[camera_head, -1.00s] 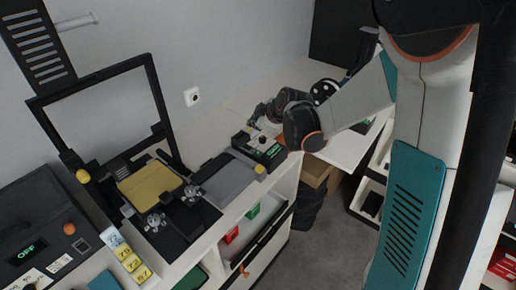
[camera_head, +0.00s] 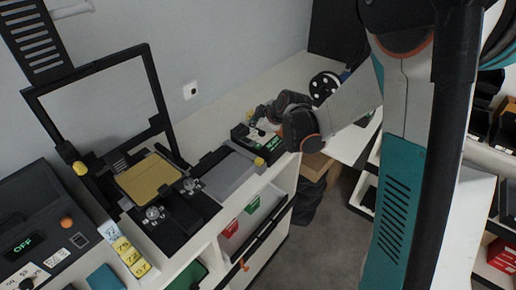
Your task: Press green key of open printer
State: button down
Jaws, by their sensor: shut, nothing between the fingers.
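A black-framed machine with a raised, empty rectangular frame and a yellow plate (camera_head: 148,179) stands on the counter at left; I take it to be the open printer. A grey flat section (camera_head: 228,172) extends to its right, up to a small black box with a lit green panel (camera_head: 272,145). My gripper (camera_head: 257,119) is shut and empty, at the far side of this box, close above it. My own wrist hides part of the box. I cannot tell whether the fingertips touch it. A green key is too small to make out for certain.
A dark console with a green OFF display (camera_head: 22,246) and an orange knob stands at front left, beside yellow numbered tags (camera_head: 130,257). A black-and-white reel (camera_head: 324,87) stands behind my wrist.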

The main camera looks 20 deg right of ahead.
aim_at(256, 146)
jog(key=shift+f+b, duration=1.85)
jog(key=shift+f, duration=1.05)
jog(key=shift+f+b, duration=0.45)
jog(key=shift+b, duration=0.05)
